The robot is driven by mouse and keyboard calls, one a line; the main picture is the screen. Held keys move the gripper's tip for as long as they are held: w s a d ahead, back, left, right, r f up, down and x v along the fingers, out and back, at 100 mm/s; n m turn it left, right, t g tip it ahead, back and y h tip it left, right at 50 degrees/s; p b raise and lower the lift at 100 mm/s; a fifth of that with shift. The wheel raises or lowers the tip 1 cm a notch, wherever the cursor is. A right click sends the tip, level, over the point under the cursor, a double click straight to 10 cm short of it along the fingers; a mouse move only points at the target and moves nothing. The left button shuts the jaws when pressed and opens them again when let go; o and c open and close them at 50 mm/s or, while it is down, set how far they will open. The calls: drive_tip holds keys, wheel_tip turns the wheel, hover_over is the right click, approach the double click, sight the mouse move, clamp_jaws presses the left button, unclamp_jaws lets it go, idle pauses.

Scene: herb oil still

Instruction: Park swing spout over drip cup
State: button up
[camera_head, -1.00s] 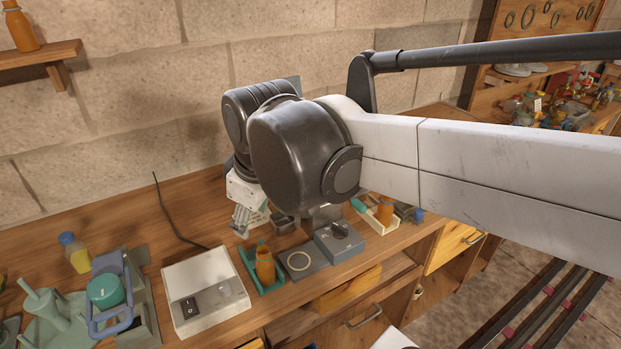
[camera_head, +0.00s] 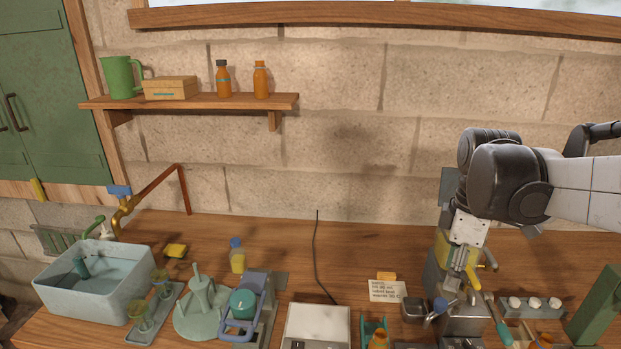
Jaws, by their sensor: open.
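My gripper (camera_head: 462,284) points down at the right of the view, in front of a grey metal apparatus (camera_head: 464,322) with yellow parts. Its fingers look apart, and I see nothing held between them. A small dark cup (camera_head: 414,310), perhaps the drip cup, stands just left of the apparatus. My gripper and wrist hide part of the apparatus.
A rack with white knobs (camera_head: 532,306) and a green block (camera_head: 598,308) are to the right.

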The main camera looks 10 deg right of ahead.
sight(443, 302)
wheel_tip(443, 302, down, 9)
drive_tip(key=shift+f, duration=0.15)
idle(0.4)
clamp_jaws()
